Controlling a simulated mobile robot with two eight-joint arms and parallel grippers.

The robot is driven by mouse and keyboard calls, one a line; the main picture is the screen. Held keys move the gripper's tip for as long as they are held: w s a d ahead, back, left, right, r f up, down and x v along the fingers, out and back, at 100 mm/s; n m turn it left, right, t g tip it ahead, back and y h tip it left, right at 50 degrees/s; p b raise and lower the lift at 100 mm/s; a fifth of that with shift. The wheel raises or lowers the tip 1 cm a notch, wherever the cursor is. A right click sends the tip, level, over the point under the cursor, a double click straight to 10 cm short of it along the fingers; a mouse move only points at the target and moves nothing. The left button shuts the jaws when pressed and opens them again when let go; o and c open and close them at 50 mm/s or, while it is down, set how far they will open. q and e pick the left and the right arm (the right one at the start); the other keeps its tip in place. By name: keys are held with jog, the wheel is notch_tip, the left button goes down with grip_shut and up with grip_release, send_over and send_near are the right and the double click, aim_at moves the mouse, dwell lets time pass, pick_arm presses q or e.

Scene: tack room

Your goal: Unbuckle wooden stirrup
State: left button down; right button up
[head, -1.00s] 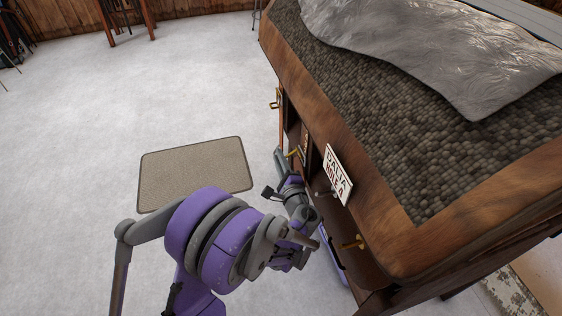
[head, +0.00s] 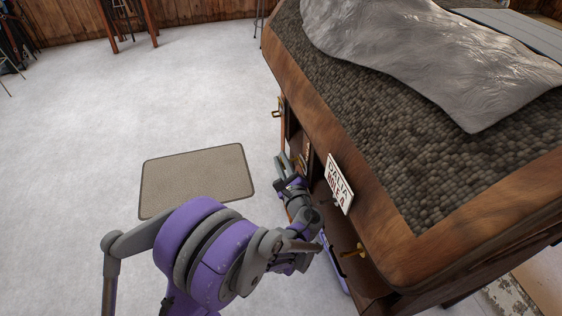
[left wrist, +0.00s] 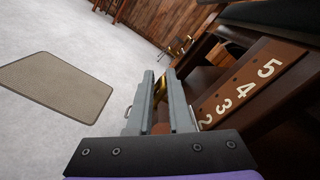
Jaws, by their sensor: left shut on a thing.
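My left gripper (head: 284,168) is low at the open side of the wooden bench, beside its front edge. In the left wrist view its two grey fingers (left wrist: 159,100) are close together with a gold metal piece (left wrist: 160,88) between them. A reddish-brown rounded part shows nearer, between the finger bases. A brown strap with holes and the numbers 5, 4, 3, 2 (left wrist: 251,84) slants just right of the fingers. I cannot make out the wooden stirrup clearly in either view. My right gripper is not in view.
The wooden bench (head: 410,255) has a pebbled dark top with a shiny grey sheet (head: 430,55) on it. A white lettered sign (head: 339,184) and gold hooks (head: 353,251) are on its side. A mat (head: 197,180) lies left on open pale floor.

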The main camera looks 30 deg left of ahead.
pick_arm(q)
jog(key=shift+w+d, duration=0.15)
jog(key=c, duration=1)
grip_release()
jog(key=shift+d, duration=0.1)
jog(key=shift+o, duration=0.2)
jog(key=v, duration=1)
jog(key=shift+s+d+p, duration=0.2)
jog(key=shift+s+p, duration=0.15)
jog(key=shift+a, duration=0.1)
